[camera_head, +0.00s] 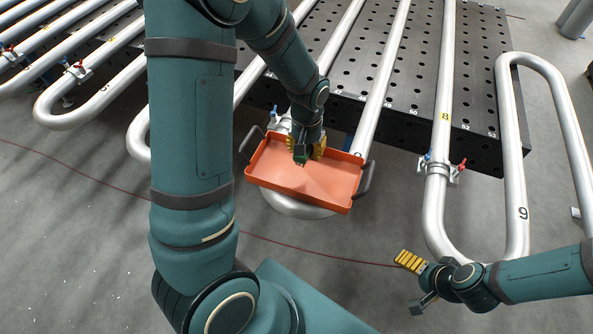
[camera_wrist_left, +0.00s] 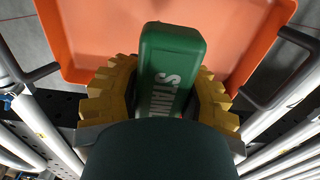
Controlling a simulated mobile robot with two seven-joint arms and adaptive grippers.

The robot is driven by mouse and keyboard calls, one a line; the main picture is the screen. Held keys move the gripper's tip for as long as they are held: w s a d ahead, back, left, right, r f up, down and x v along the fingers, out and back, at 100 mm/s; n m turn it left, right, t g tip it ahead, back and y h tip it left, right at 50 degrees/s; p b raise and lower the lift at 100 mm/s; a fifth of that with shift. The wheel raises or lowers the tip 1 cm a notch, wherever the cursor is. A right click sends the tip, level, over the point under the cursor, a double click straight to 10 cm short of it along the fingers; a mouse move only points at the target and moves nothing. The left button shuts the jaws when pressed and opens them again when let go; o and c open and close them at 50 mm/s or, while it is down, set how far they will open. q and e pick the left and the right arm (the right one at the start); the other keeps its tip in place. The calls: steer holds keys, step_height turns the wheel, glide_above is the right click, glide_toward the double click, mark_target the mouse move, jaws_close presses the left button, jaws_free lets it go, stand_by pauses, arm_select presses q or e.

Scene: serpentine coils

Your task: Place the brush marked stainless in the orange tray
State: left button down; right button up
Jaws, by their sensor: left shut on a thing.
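The orange tray (camera_head: 305,182) has black side handles and sits at the end of the white pipes, in front of the perforated table. It also fills the top of the left wrist view (camera_wrist_left: 100,30). My left gripper (camera_head: 306,148) is over the tray's back part, shut on the brush. The brush's green handle end (camera_wrist_left: 172,58) bears white letters starting "STAIN"; it shows between the yellow finger pads, and the rest is hidden by the gripper. I cannot tell whether the brush touches the tray. My right gripper (camera_head: 415,284) is open and empty at the lower right, away from the tray.
Bent white pipes (camera_head: 445,100) run across the dark perforated table (camera_head: 480,60) and hang past its front edge. Pipe clamps with red and blue knobs (camera_head: 440,168) stand near the edge. A thin red cable (camera_head: 290,247) lies on the grey floor. The tray's visible inside is empty.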

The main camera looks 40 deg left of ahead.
arm_select(q)
glide_above(305, 174)
step_height(305, 174, down, 6)
steer(key=shift+w+r, duration=0.1)
steer(key=shift+r, duration=0.15)
step_height(305, 174, down, 3)
steer(key=shift+f, duration=0.5)
steer(key=shift+f+b, duration=0.1)
steer(key=shift+b, duration=0.25)
steer(key=c, duration=0.5)
jaws_free()
steer(key=shift+c, duration=0.2)
